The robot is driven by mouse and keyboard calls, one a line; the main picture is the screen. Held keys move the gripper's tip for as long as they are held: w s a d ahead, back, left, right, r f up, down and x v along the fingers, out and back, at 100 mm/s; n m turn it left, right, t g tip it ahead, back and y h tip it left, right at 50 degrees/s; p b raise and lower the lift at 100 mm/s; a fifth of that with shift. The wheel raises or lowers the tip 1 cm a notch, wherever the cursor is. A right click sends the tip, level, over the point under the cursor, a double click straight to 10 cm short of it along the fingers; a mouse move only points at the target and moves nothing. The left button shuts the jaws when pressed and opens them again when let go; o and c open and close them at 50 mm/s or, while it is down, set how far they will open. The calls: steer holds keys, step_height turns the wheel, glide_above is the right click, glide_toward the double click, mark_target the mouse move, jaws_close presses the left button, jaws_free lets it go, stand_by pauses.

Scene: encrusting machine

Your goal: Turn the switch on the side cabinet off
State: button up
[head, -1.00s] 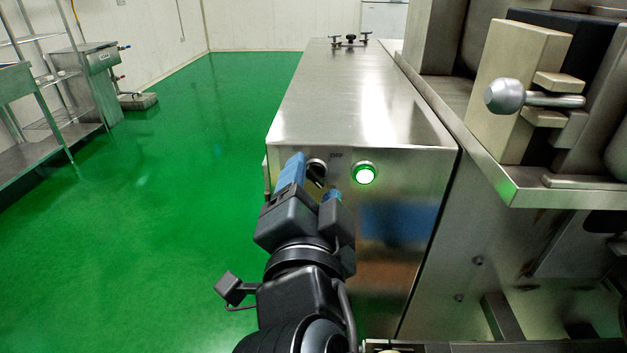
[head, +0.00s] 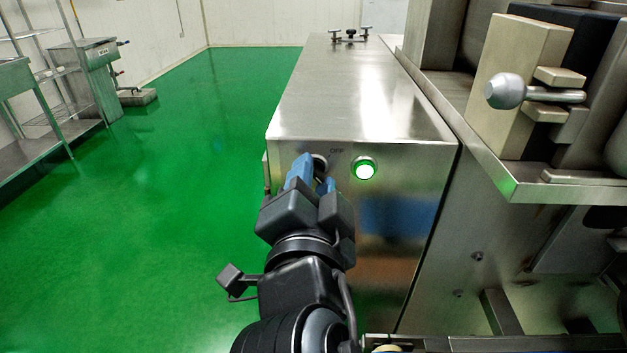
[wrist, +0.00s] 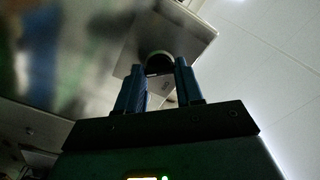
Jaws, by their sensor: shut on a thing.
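The side cabinet (head: 345,100) is a long stainless steel box in the middle of the head view. The switch (head: 321,163) is on its near face, left of a lit green button (head: 364,169), with the word OFF printed between and above them. My gripper (head: 316,178) is at the switch and hides most of it. In the wrist view, the dark round switch (wrist: 157,62) sits between the blue fingertips of my gripper (wrist: 160,80), which are closed on it.
The encrusting machine (head: 520,190) with a ball-ended lever (head: 510,92) stands close on the right. Metal shelving (head: 40,120) is at the far left. Green floor (head: 180,180) left of the cabinet is clear.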

steer(key=shift+n, duration=0.3)
steer(key=n, duration=0.3)
steer(key=shift+n, duration=0.4)
steer(key=n, duration=0.4)
steer(key=shift+p, duration=0.35)
steer(key=n+p, duration=0.2)
steer(key=n, duration=0.3)
steer(key=shift+n+p, duration=1)
steer(key=shift+n, duration=1.2)
steer(key=o, duration=1)
steer(key=shift+o, duration=0.2)
